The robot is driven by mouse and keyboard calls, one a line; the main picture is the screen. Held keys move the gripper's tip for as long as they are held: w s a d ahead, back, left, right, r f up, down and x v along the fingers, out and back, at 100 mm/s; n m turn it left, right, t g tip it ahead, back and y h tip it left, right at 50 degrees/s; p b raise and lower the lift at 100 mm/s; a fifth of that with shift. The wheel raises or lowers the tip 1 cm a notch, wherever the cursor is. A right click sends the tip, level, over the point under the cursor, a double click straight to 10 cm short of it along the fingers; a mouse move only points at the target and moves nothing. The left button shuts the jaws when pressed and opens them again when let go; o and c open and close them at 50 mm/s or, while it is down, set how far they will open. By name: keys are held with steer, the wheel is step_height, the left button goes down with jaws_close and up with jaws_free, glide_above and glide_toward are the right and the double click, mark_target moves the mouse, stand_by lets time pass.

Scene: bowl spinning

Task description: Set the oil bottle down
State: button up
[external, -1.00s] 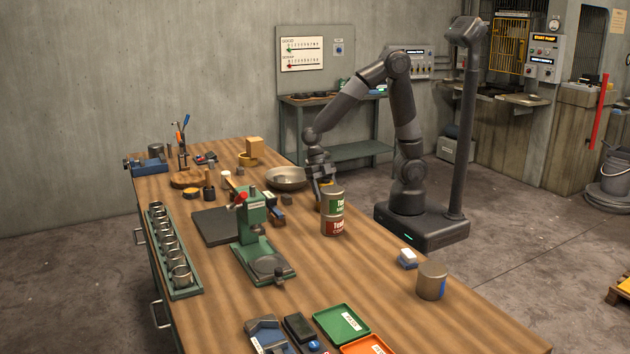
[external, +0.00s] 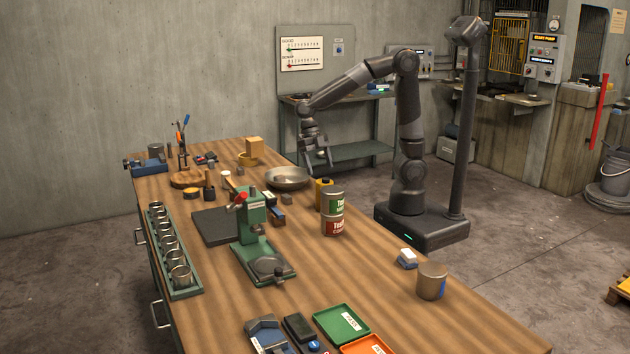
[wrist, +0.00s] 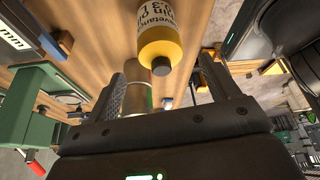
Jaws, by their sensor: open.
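A metal bowl (external: 287,178) stands left of the bottle. A green press (external: 258,240) is nearer the camera, with small blocks (external: 286,199) between. A brown can (external: 432,281) and a white-and-blue block (external: 407,259) stand to the right. The bench middle is mostly clear.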

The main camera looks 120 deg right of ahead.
steer(key=s+a+r+m+t+h, duration=0.2)
steer(key=s+m, duration=0.4)
steer(key=m, duration=0.4)
steer(key=s+a+r+m+t+h, duration=0.2)
steer(key=s+a+r+m+t, duration=0.2)
steer(key=m, duration=0.6)
steer(key=s+a, duration=0.2)
steer(key=s, duration=0.1)
steer(key=shift+r+m+t, duration=0.3)
steer(key=shift+r, duration=0.05)
